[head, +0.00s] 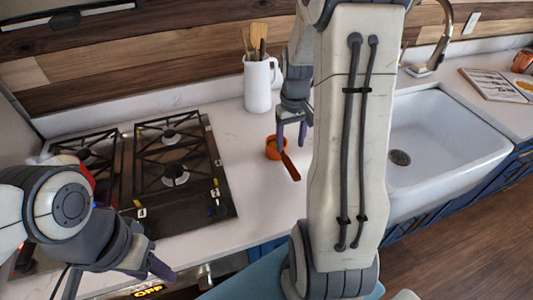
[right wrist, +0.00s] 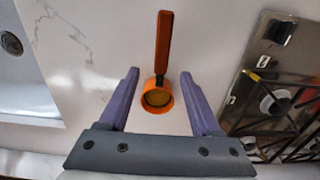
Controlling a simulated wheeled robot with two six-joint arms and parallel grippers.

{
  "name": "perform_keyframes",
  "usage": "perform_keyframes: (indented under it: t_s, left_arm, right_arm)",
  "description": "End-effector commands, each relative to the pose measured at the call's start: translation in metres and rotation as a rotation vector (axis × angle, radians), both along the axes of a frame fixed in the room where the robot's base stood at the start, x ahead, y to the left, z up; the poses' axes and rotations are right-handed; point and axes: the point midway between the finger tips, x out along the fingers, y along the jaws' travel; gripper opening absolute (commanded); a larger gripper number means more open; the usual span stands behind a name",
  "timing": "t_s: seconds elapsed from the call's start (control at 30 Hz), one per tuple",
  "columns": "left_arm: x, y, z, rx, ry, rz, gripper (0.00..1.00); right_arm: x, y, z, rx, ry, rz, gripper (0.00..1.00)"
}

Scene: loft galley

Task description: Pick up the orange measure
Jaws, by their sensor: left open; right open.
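The orange measure (head: 275,149) is a small cup with a long handle, lying on the white counter between the stove and the sink. Its handle points toward the counter's front edge. In the right wrist view the measure (right wrist: 158,93) sits between the spread fingers of my right gripper (right wrist: 160,98), with its handle reaching up the picture. In the head view my right gripper (head: 291,133) is open above and beside the cup, and touches nothing that I can make out. My left gripper (head: 155,272) is low at the left, near the counter's front edge, empty and open.
A black gas stove (head: 215,208) is to the left of the measure. A white jug (head: 258,86) with wooden utensils stands behind it. A white sink (head: 450,135) with a tap (head: 440,45) is to the right. A board (head: 495,84) lies at far right.

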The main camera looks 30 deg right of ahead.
Motion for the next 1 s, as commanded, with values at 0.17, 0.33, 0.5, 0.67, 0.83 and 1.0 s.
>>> perform_keyframes:
  t_s: [0.17, 0.33, 0.5, 0.67, 0.83, 1.0]
  left_arm:
    - [0.0, 0.0, 0.004, 0.0, 0.0, 0.0, 0.5]
    - [0.0, 0.0, 0.006, 0.0, 0.0, 0.0, 0.5]
    - [0.0, 0.0, 0.015, 0.0, 0.0, 0.001, 0.5]
    - [0.0, 0.0, 0.019, 0.0, 0.0, 0.001, 0.5]
    - [0.0, 0.0, 0.02, 0.0, 0.0, 0.001, 0.5]
    - [0.0, 0.0, 0.019, 0.0, 0.0, 0.001, 0.5]
  right_arm:
    - [0.0, 0.002, -0.027, 0.003, 0.004, 0.004, 0.65]
    - [-0.001, 0.002, -0.039, 0.002, 0.004, 0.002, 0.65]
    - [-0.001, 0.001, -0.058, 0.004, 0.006, 0.001, 0.65]
    - [-0.001, 0.0, -0.081, 0.003, 0.004, 0.0, 0.65]
    - [0.0, 0.0, -0.089, 0.001, 0.001, -0.001, 0.65]
    - [0.0, 0.0, -0.089, 0.001, 0.0, -0.001, 0.65]
